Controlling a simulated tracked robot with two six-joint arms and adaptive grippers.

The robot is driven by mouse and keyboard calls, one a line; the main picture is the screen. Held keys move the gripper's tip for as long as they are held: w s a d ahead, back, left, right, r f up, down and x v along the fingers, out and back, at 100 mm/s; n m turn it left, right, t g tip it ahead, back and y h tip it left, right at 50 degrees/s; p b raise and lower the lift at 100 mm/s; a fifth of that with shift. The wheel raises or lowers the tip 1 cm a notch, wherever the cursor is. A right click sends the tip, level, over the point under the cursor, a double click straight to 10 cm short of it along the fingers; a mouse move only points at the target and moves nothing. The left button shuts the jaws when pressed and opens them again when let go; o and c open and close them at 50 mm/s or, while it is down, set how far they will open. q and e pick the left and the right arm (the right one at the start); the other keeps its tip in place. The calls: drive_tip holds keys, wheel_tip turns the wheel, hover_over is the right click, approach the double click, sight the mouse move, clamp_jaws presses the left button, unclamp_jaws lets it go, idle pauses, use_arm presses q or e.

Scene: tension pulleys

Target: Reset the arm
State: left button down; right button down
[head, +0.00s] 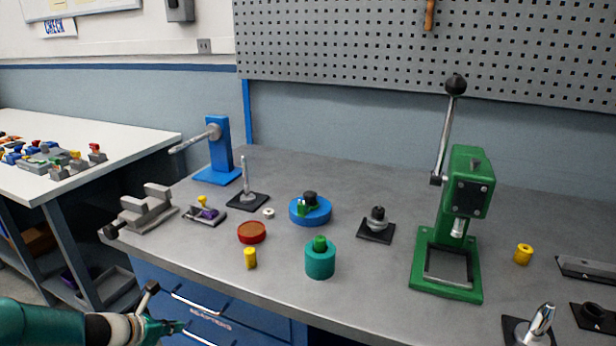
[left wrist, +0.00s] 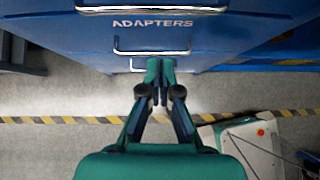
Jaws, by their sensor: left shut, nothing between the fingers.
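My left gripper (head: 176,327) is low at the left in the head view, in front of the blue drawers and below the bench top. In the left wrist view the left gripper (left wrist: 160,92) is shut and empty, in front of the drawer marked ADAPTERS. The green press (head: 452,230) stands on the right of the bench with its lever arm (head: 446,130) raised. The blue stand (head: 217,155) with a grey side arm (head: 193,140) is at the back left. My right gripper shows in neither view.
The grey bench (head: 345,180) carries a teal cylinder (head: 320,262), a blue round part (head: 312,216), a red disc (head: 251,233), a yellow piece (head: 250,258) and a grey vise (head: 147,209). Drawer handles (head: 196,301) stick out near my left gripper. A white table (head: 90,185) is at left.

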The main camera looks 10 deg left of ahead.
use_arm(q)
drive_tip(key=s+d+f+m+g+h+p, duration=0.2)
drive_tip(key=s+d+f+m+g, duration=0.1)
drive_tip(key=d, duration=0.7)
drive_tip(key=s+d+f+m+g+h+p, duration=0.1)
drive_tip(key=s+d+f+m+g+p, duration=0.2)
drive_tip(key=d, duration=0.8)
drive_tip(key=s+d+f+m, duration=0.2)
drive_tip(key=s+m, duration=0.3)
drive_tip(key=m, duration=0.3)
drive_tip(key=s+d+f+m+g+p, duration=0.1)
drive_tip(key=s+d+m, duration=0.3)
drive_tip(key=m, duration=0.4)
drive_tip(key=s+d+f+m+g+y, duration=0.1)
drive_tip(key=s+d+f+m, duration=0.2)
drive_tip(key=s+m, duration=0.3)
drive_tip(key=m, duration=0.3)
drive_tip(key=shift+s+d+f+p, duration=0.2)
drive_tip(key=shift+d+p, duration=0.1)
drive_tip(key=shift+d, duration=0.1)
